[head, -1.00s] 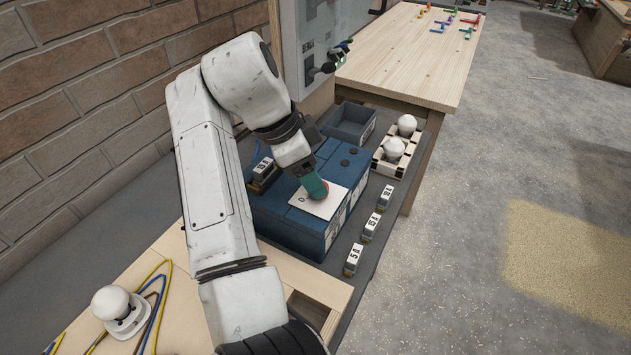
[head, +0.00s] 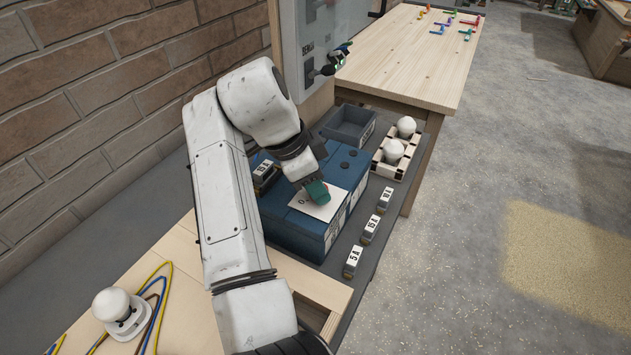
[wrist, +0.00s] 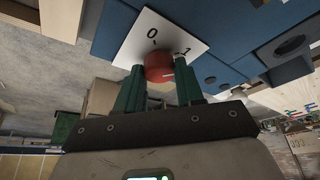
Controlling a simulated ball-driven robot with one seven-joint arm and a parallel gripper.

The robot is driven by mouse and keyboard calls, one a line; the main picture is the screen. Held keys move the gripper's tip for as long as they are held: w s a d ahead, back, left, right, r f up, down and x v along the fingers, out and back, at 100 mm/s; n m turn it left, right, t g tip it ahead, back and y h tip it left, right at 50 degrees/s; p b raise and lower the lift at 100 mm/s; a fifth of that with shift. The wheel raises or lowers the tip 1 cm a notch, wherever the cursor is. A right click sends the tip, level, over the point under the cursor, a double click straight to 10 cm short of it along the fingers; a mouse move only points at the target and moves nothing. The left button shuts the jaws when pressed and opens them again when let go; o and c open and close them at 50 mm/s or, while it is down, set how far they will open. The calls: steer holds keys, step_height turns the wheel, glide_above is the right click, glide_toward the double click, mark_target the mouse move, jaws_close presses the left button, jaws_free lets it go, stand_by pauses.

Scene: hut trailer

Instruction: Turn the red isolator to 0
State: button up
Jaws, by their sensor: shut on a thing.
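The red isolator (wrist: 157,65) is a round red knob on a white plate (wrist: 133,47) marked 0 and 1. In the wrist view a short pale mark shows on the knob's 1 side; I cannot tell its exact heading. My gripper (wrist: 160,75) has one green finger on each side of the knob and is shut on it. In the head view the green fingers (head: 317,193) are over the white plate (head: 310,211), on top of the blue box (head: 290,233). There the knob is hidden behind the fingers; the 0 shows and the 1 does not.
Several small labelled breakers (head: 370,229) stand right of the blue box. A crate with white bulbs (head: 378,168) and a grey bin (head: 350,126) are behind. A grey wall panel (head: 318,45) rises close to my arm. A white lamp (head: 121,310) sits front left.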

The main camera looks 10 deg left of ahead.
steer(key=shift+c, duration=1.4)
steer(key=shift+r+n+p, duration=0.1)
steer(key=shift+n+p, duration=0.2)
steer(key=shift+p, duration=0.05)
steer(key=n+t+p, duration=0.1)
steer(key=n+p, duration=0.2)
steer(key=shift+s+d+r+y, duration=0.1)
steer(key=shift+r+y, duration=0.05)
steer(key=shift+y, duration=0.25)
steer(key=n+y+p, duration=0.1)
steer(key=n+p, duration=0.1)
steer(key=n, duration=0.1)
steer(key=n+t+p, duration=0.1)
steer(key=n+p, duration=0.2)
steer(key=shift+d+t+y, duration=0.15)
steer(key=shift+t+y, duration=0.15)
steer(key=shift+y, duration=0.1)
steer(key=n+y+p, duration=0.1)
steer(key=n+p, duration=0.2)
steer(key=n, duration=0.1)
steer(key=shift+d+y, duration=0.1)
steer(key=shift+y, duration=0.3)
steer(key=shift+n+y+p, duration=0.4)
steer(key=shift+n+y, duration=0.3)
steer(key=shift+n, duration=1.4)
